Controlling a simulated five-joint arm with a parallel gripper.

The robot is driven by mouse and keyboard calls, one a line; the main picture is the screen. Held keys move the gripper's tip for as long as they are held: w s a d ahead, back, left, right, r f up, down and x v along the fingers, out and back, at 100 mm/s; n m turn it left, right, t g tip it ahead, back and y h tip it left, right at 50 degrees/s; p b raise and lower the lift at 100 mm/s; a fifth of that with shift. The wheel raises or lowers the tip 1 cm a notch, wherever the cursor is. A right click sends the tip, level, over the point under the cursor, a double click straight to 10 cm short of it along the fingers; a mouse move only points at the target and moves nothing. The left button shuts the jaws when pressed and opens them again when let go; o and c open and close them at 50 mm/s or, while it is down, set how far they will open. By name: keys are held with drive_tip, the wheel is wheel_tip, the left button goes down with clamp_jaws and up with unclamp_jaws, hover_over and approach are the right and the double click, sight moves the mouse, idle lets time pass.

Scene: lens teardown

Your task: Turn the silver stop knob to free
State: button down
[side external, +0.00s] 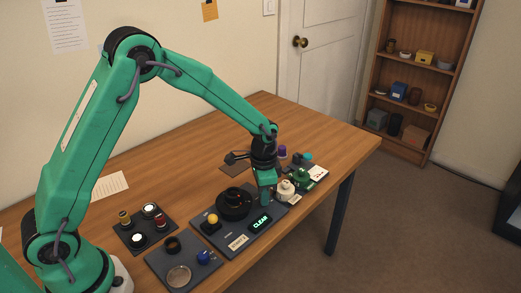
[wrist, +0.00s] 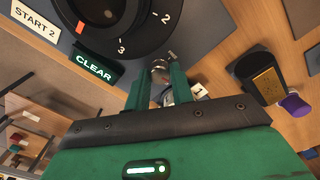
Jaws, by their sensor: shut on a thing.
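The silver stop knob (wrist: 160,72) sits at the edge of the grey panel (wrist: 62,42), beside the black dial. My gripper (wrist: 160,85) points down at it, with one green finger on each side, shut on the knob. The fingers hide part of the knob, and its pointing direction is hard to read. The black dial (wrist: 121,18) carries the numbers 2 and 3 and a red mark. A lit sign reading CLEAR (wrist: 93,68) stands on the panel. In the side view my gripper (side external: 265,199) is at the panel's right part and hides the knob.
A dark tray (side external: 147,230) with small round parts and another with a lens ring (side external: 178,276) lie left of the panel. Cream (side external: 286,190) and green (side external: 302,178) pieces stand close on the right. A black block with a gold face (wrist: 263,78) is nearby. The front table edge is close.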

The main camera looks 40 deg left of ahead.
drive_tip(key=n, duration=1.4)
drive_tip(key=shift+r, duration=0.1)
drive_tip(key=shift+n, duration=0.3)
drive_tip(key=c, duration=1.5)
unclamp_jaws()
drive_tip(key=shift+r, duration=3.9)
